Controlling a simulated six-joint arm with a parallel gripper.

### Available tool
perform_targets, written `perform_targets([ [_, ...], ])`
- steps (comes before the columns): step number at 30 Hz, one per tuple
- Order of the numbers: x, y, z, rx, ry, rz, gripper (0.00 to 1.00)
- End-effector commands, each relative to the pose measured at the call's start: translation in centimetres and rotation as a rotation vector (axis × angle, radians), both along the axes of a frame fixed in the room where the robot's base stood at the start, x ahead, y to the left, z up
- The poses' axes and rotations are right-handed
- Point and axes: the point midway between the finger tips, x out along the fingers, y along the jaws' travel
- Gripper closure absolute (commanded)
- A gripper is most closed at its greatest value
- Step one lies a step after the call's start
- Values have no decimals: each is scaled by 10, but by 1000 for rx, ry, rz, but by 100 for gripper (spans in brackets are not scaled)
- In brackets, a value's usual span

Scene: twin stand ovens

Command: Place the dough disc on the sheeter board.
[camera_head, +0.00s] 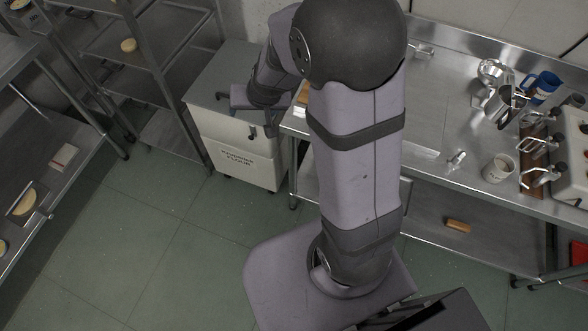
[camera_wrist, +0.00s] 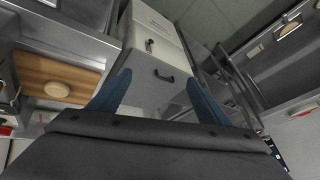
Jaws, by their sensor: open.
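A pale round disc, which looks like dough (camera_wrist: 57,89), lies flat on a wooden board (camera_wrist: 35,68) at the left of the wrist view. I cannot tell for certain that this is the sheeter board. In the head view only a small wooden edge (camera_head: 303,93) shows beside my arm, and the disc on it is hidden. My gripper (camera_wrist: 160,78) is open, with two blue fingers spread and nothing between them. It is apart from the disc and board, pointing towards the white bin. In the head view it is over the bin, partly hidden by my arm.
A white flour bin (camera_head: 237,150) with dark handles stands beside the steel table (camera_head: 425,150). The green floor between is clear.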

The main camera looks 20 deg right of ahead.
Motion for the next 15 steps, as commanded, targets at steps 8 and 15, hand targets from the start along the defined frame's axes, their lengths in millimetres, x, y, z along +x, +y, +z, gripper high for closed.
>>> perform_targets([
  [8,-161,-2,7,-82,363,261,29],
  [15,-213,-19,10,-146,491,309,29],
])
